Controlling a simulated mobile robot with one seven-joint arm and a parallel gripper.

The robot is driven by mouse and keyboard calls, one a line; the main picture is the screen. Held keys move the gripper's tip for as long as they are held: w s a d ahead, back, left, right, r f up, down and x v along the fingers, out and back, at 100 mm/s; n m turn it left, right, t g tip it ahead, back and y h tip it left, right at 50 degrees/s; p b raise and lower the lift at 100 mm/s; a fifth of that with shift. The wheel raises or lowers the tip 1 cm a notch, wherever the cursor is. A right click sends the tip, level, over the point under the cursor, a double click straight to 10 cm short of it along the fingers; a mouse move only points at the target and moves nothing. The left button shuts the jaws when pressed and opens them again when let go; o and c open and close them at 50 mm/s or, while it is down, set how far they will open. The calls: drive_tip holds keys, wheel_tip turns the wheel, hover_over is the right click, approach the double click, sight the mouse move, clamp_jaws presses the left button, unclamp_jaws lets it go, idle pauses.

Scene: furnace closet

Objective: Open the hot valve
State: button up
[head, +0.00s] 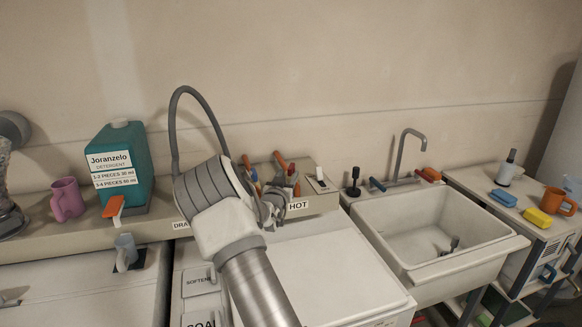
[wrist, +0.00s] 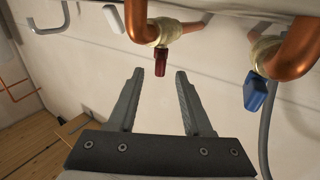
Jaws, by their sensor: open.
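The hot valve's red handle (wrist: 161,60) hangs from a copper pipe elbow (wrist: 140,24) in the wrist view. My gripper (wrist: 159,73) is open and empty, with its fingertips just below the handle, one to each side. I cannot tell whether either finger touches it. A second valve with a blue handle (wrist: 256,91) is on another copper pipe at the right. In the head view, my gripper (head: 272,208) is at the pipes behind the washer, beside the HOT label (head: 298,206). My arm partly hides the valves there.
A grey drain hose (head: 173,125) arches up behind my arm. A teal detergent jug (head: 120,160) and a pink mug (head: 67,199) stand on the left. A white sink (head: 405,255) with a grey faucet (head: 397,160) is on the right, beside a shelf with an orange mug (head: 556,201).

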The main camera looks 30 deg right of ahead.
sight(289, 172)
drive_tip(key=shift+p+x, duration=0.4)
drive_tip(key=shift+x, duration=2.55)
clamp_jaws()
